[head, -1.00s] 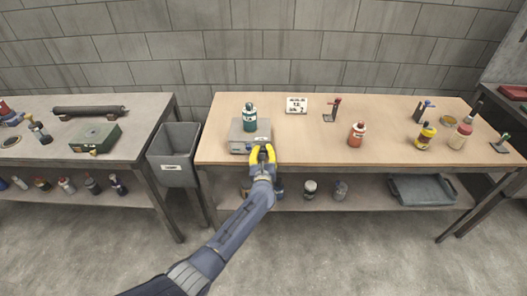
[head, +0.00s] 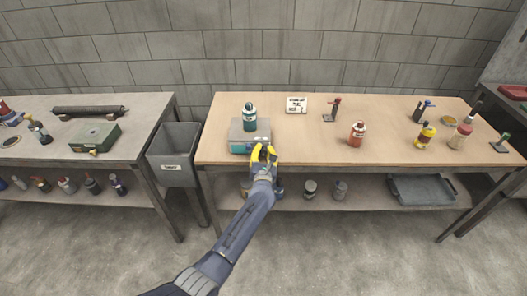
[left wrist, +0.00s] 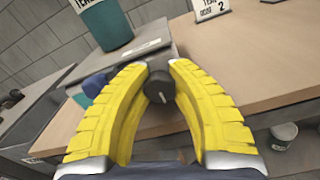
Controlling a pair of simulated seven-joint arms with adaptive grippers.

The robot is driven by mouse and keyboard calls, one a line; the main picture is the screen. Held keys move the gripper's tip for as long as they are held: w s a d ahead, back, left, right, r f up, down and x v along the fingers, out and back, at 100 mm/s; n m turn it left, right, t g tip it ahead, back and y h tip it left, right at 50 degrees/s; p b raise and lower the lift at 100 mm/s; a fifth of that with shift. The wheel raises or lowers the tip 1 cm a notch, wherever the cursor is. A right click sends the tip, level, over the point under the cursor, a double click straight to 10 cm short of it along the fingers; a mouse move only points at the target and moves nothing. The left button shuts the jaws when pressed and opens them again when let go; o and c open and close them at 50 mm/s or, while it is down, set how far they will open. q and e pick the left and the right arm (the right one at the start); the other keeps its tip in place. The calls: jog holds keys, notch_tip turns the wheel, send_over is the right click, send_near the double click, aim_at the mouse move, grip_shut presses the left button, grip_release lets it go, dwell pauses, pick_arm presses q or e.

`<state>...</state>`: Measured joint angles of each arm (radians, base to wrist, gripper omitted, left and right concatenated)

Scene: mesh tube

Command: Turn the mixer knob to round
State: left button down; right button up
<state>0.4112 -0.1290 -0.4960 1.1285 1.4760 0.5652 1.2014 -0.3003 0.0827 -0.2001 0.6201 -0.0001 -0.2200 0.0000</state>
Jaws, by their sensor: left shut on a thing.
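The mixer (head: 236,137) is a low grey box near the front edge of the wooden bench, with a teal, white-labelled bottle (head: 250,117) standing on it. Its front shows a teal area. The dark round knob (left wrist: 160,86) has a pale pointer mark and shows between the fingertips in the left wrist view; the fingers hide it in the head view. My left gripper (head: 263,151), with yellow fingers, is shut on the knob at the mixer's front right. The bottle also shows in the left wrist view (left wrist: 106,22). My right gripper is not in view.
A small white sign (head: 296,105) stands behind the mixer; its text is hard to read. A grey bin (head: 174,155) is left of the bench (head: 310,150). Bare bench top lies right of the mixer.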

pick_arm(q)
jog(key=shift+r+m, duration=0.1)
jog(key=shift+m, duration=0.9)
jog(key=shift+d, duration=0.1)
jog(key=c, duration=1.4)
grip_release()
jog(key=shift+o, duration=0.3)
